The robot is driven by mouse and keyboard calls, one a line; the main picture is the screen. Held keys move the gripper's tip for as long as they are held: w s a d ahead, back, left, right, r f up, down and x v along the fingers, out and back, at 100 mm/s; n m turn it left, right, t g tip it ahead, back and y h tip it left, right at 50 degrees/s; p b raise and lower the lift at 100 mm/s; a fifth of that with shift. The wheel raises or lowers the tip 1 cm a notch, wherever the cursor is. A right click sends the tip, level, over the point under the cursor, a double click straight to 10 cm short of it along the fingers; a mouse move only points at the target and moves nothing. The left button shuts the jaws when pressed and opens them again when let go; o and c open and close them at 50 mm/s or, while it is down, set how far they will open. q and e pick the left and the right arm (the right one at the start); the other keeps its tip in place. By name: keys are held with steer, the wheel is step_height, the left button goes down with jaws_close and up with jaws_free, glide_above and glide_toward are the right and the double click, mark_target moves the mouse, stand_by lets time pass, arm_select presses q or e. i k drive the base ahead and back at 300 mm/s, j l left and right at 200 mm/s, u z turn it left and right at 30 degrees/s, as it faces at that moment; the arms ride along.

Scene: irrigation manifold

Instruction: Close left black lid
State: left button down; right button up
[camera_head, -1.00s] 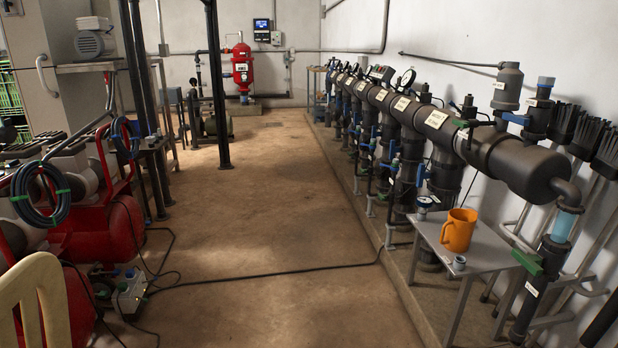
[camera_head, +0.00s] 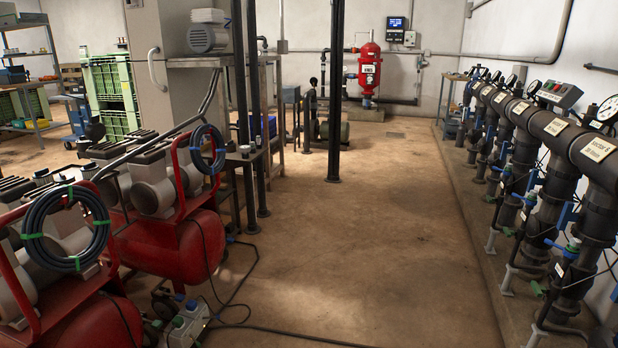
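I cannot make out a black lid for certain in the head view. Neither of my grippers is in view. The dark manifold pipe (camera_head: 551,127) with labelled branches, gauges and blue valve handles runs along the right wall.
Red compressors (camera_head: 178,245) with a coiled dark hose (camera_head: 66,229) fill the left front. A power box (camera_head: 188,324) and cable lie on the floor. Black posts (camera_head: 335,90) stand mid-left. Green crates (camera_head: 112,95) are at the back left. The middle floor (camera_head: 370,240) is clear.

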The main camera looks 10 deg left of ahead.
mark_target(95, 130)
steer(key=i+j, duration=0.15)
steer(key=i, duration=0.65)
steer(key=i+j, duration=0.1)
steer(key=i, duration=0.75)
steer(key=i+z, duration=0.4)
steer(key=i+j+z, duration=0.15)
steer(key=z, duration=0.3)
steer(key=i+j+z, duration=0.4)
steer(key=i+z, duration=0.1)
steer(key=z, duration=0.8)
steer(key=i+j+z, duration=0.1)
steer(key=z, duration=0.3)
steer(key=i+j+z, duration=0.1)
steer(key=z, duration=0.35)
steer(key=j+z, duration=0.1)
steer(key=z, duration=0.55)
steer(key=i+j+z, duration=0.1)
steer(key=z, duration=0.55)
steer(key=j+z, duration=0.15)
steer(key=z, duration=0.55)
steer(key=j+z, duration=0.15)
steer(key=z, duration=0.5)
steer(key=j+z, duration=0.1)
steer(key=z, duration=0.55)
steer(key=k+j+z, duration=0.1)
steer(key=z, duration=0.55)
steer(key=k+z, duration=0.1)
steer(key=z, duration=1.25)
steer(key=k+j, duration=0.05)
steer(key=k, duration=0.05)
